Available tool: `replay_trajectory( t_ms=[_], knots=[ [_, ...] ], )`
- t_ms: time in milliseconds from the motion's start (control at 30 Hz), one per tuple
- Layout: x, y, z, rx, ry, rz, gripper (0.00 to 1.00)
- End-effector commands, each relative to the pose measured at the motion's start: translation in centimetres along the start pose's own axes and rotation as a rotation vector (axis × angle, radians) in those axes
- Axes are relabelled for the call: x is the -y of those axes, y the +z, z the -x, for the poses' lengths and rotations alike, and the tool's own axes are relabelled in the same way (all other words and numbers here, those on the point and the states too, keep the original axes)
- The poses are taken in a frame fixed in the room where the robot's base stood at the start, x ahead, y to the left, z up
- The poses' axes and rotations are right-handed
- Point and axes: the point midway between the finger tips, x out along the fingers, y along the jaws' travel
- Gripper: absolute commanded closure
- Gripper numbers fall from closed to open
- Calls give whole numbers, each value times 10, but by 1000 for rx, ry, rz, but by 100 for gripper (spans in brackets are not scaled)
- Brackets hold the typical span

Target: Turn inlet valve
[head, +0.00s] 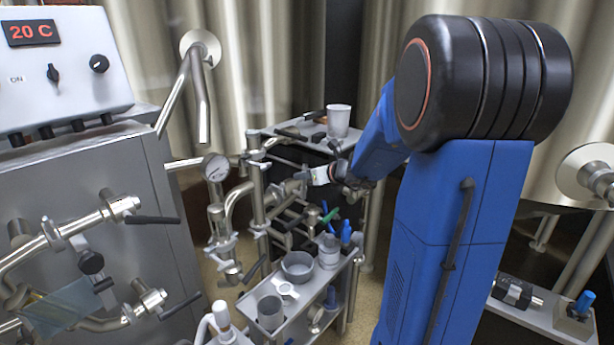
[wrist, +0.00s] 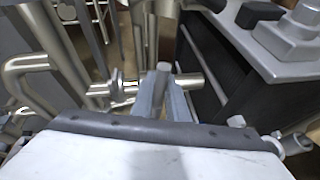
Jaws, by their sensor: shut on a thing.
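In the wrist view my gripper (wrist: 164,92) has its two grey fingers close together around a small metal part, which seems to be the handle of the inlet valve (wrist: 163,68). The fingers hide most of this part. A short horizontal steel pipe (wrist: 191,81) runs right behind the fingertips. In the head view my gripper (head: 305,177) reaches left from my blue arm to the steel piping (head: 291,189) in the middle. The valve's handle is too small and too covered there to tell its angle.
A steel control cabinet (head: 95,190) with piping and black-handled valves stands at left. A cart shelf (head: 300,305) with cups and bowls is below the piping. A white cup (head: 338,120) stands on a dark-sided stand behind. Large steel tanks (head: 240,60) close off the back.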

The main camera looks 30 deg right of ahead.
Motion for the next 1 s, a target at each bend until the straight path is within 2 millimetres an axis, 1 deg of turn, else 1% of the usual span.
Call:
replay_trajectory(
  t_ms=[300,833,867,900,933,1000],
  knots=[
    [-7,-3,1,16,-36,87,100],
    [-8,-3,1,20,-42,104,100],
    [-8,-3,1,20,-42,103,79],
    [-8,-3,1,20,-42,103,70],
    [-8,-3,1,20,-42,103,68],
    [-8,-2,1,21,-42,103,68]
  ],
)
